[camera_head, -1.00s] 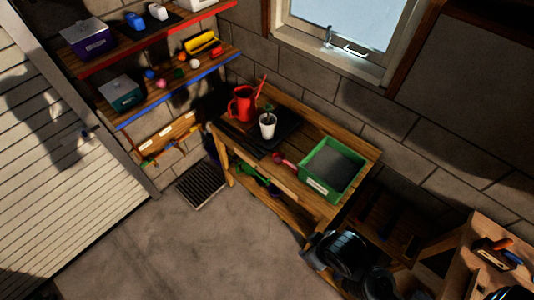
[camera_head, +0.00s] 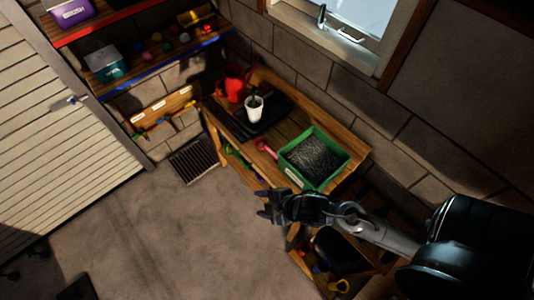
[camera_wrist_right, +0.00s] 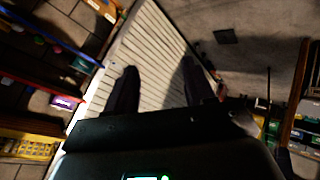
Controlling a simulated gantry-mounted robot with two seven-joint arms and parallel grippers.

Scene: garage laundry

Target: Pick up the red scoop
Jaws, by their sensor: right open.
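The red scoop (camera_head: 264,146) lies on the wooden workbench (camera_head: 240,146), between the black tray and the green bin; it looks pinkish-red and small. My right gripper (camera_head: 262,205) reaches in from the right, in front of the bench's front edge, apart from the scoop and nearer the camera. In the right wrist view its two dark fingers (camera_wrist_right: 158,85) stand apart with nothing between them. They point toward the white slatted door, and the scoop is not seen there. My left gripper is not in view.
A green bin (camera_head: 285,164) with dark contents stands right of the scoop. A black tray (camera_head: 270,124) holds a white cup (camera_head: 254,107); a red watering can (camera_head: 232,84) stands behind it. Shelves (camera_head: 128,89) hang at upper left. The concrete floor (camera_head: 180,235) before the bench is mostly clear.

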